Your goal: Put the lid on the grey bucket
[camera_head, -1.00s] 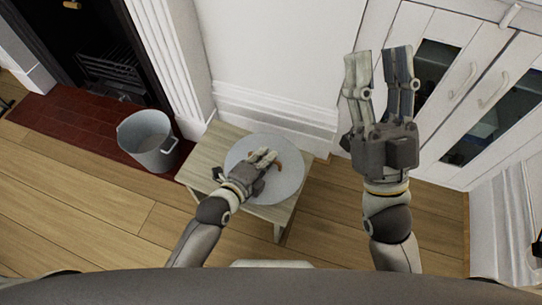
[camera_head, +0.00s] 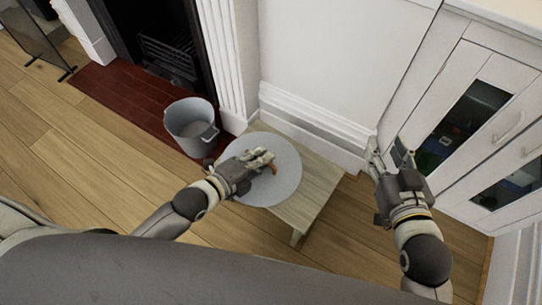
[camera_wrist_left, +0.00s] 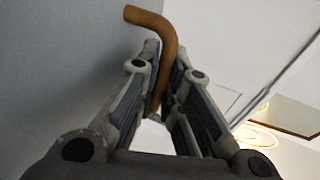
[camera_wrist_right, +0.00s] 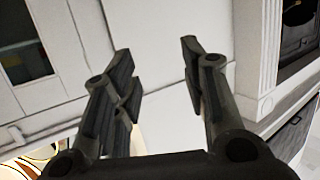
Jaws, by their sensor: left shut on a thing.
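The grey bucket (camera_head: 190,124) stands upright and uncovered at the edge of the red brick hearth. The round grey lid (camera_head: 285,178) is just right of the bucket, over the left part of the small wooden table in the head view. My left gripper (camera_head: 266,163) is shut on the lid's brown handle, which also shows between the fingers in the left wrist view (camera_wrist_left: 160,45). Whether the lid touches the tabletop I cannot tell. My right gripper (camera_head: 391,155) is open and empty, right of the table; its spread fingers show in the right wrist view (camera_wrist_right: 158,75).
The wooden table (camera_head: 318,192) has bare top on its right side. The red brick hearth (camera_head: 120,95) and fireplace lie behind the bucket. A white cabinet (camera_head: 450,130) stands at the right. Wooden floor (camera_head: 90,155) is clear at the left.

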